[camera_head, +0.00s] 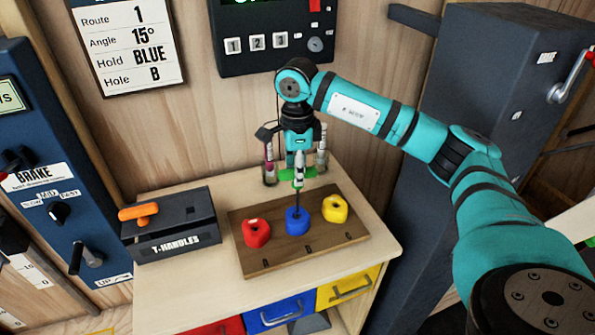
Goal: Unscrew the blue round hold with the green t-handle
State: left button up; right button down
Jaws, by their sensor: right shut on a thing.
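The blue round hold (297,220) sits in the middle of a wooden board (310,253), between a red hold (256,233) and a yellow hold (335,209). The green T-handle (308,173) stands upright above the blue hold, and its dark shaft reaches down to the hold's top. My right gripper (298,172) points down over the blue hold and is shut on the green T-handle. The fingers partly hide the handle. Whether the shaft's tip is seated in the hold cannot be told. My left gripper is not in view.
A dark box (178,244) labelled T-HANDLES, with an orange T-handle (138,212) in it, stands left of the board. Drawers are below the tabletop. A wall panel (273,62) is behind my right arm, and a dark cabinet (470,90) is at right.

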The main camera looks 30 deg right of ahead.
jog(key=m, duration=0.5)
jog(key=shift+p, duration=0.35)
jog(key=m, duration=0.6)
jog(key=shift+p, duration=0.35)
jog(key=m+p, duration=0.1)
jog(key=m, duration=0.4)
jog(key=shift+r, duration=0.1)
jog(key=m+p, duration=0.1)
jog(key=m, duration=0.4)
jog(key=shift+a+m, duration=0.1)
jog(key=shift+m, duration=0.3)
